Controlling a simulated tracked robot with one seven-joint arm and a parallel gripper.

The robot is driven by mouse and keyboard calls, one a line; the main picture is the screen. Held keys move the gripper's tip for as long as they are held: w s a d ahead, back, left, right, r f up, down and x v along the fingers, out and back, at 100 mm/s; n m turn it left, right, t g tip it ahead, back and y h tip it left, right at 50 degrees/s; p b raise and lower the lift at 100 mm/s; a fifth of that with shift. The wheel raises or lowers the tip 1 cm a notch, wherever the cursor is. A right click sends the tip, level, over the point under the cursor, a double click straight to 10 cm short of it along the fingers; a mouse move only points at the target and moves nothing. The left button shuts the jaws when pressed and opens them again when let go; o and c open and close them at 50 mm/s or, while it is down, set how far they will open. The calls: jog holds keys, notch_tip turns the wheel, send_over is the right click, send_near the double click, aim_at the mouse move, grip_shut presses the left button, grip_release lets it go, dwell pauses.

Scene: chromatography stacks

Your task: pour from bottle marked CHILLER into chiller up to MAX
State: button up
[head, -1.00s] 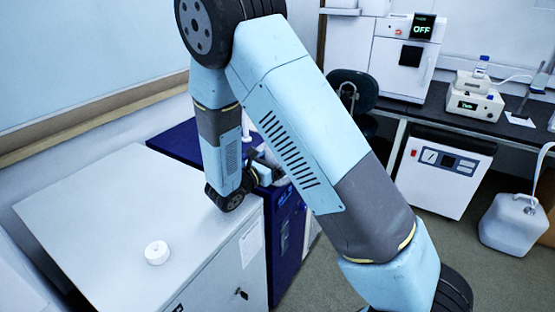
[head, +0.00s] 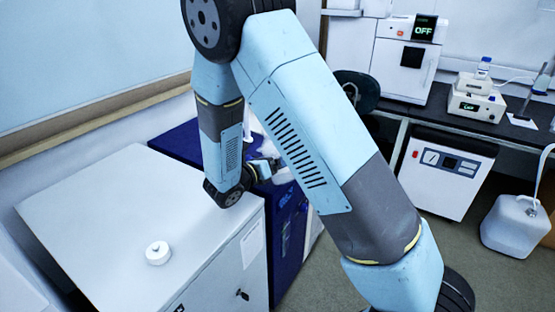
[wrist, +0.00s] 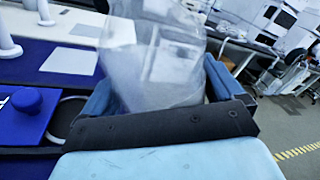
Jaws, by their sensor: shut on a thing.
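My gripper (wrist: 160,92) is shut on a large translucent bottle (wrist: 165,50), with one finger on each side of it. No marking can be read on the bottle, and its mouth, tilt and liquid level cannot be told. In the head view my arm hides most of the gripper (head: 266,168), and only a pale bit of the bottle (head: 284,175) shows. The dark blue unit (head: 284,240), which looks like the chiller, stands just beyond the white cabinet; the gripper is over it. The wrist view shows its blue top with a blue round cap (wrist: 28,100) at the left. No MAX mark is visible.
A white cabinet (head: 90,215) with a loose white cap (head: 158,252) on top stands at the left. A dark bench with instruments (head: 480,102), a white floor unit (head: 452,172) and a jerrycan (head: 515,225) are at the right. A chair (head: 357,90) stands behind my arm.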

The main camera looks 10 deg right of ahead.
dwell(0.3)
jog(key=shift+s+d+n, duration=0.15)
jog(key=shift+n, duration=0.35)
jog(key=shift+s+d+n, duration=0.2)
jog(key=shift+s+n, duration=0.05)
jog(key=shift+n, duration=0.35)
jog(key=shift+f, duration=0.1)
jog(key=shift+s+d+n, duration=0.15)
jog(key=shift+s+n, duration=0.05)
jog(key=shift+n, duration=0.3)
jog(key=shift+s+d+f+n, duration=0.15)
jog(key=shift+s+f+n, duration=0.05)
jog(key=shift+n, duration=0.4)
